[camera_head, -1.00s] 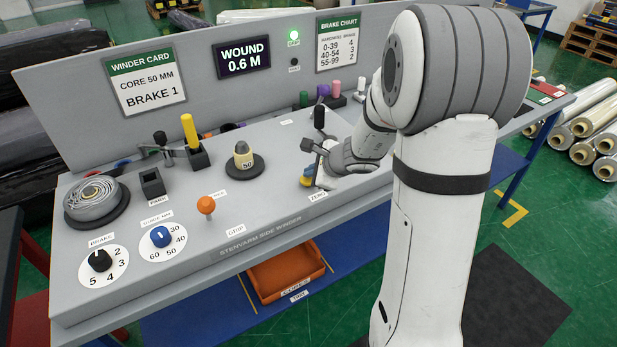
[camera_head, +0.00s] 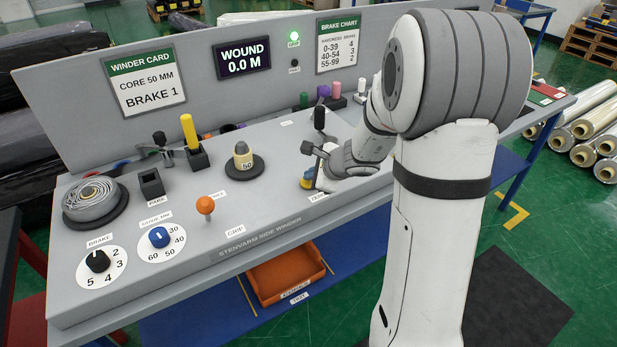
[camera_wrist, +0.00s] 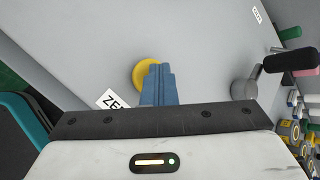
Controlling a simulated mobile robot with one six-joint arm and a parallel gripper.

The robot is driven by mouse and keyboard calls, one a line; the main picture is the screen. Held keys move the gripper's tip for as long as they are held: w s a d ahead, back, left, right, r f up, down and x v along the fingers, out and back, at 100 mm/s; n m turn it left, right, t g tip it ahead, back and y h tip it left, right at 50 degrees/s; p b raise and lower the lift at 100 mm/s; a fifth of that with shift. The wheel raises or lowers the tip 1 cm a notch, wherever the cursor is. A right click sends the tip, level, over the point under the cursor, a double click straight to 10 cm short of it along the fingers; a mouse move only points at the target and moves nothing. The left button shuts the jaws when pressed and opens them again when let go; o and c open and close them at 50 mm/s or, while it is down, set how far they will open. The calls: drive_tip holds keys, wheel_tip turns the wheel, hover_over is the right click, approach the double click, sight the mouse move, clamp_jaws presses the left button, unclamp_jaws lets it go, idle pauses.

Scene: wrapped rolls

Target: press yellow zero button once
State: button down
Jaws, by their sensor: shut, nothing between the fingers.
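The yellow zero button (camera_wrist: 145,72) is a round disc on the grey panel, beside a white label (camera_wrist: 113,99) that is partly covered. In the wrist view my gripper (camera_wrist: 158,67) has its blue fingers together and empty. The fingertips overlap the button's lower right part; I cannot tell whether they touch it. In the head view my gripper (camera_head: 306,184) is low over the panel's front right part, at the button, which is mostly hidden there. The wound display (camera_head: 243,58) reads 0.0 M.
A black-knobbed lever (camera_wrist: 285,63) stands right of the button. An orange-knobbed grip lever (camera_head: 205,205), a cone marked 50 (camera_head: 242,155) and two dials, brake (camera_head: 98,262) and guide (camera_head: 159,237), are farther left. An orange tray (camera_head: 285,275) sits below the panel.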

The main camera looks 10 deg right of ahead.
drive_tip(key=shift+r+p, duration=1)
drive_tip(key=shift+r, duration=0.3)
wheel_tip(320, 180, up, 5)
drive_tip(key=p, duration=0.4)
idle(0.4)
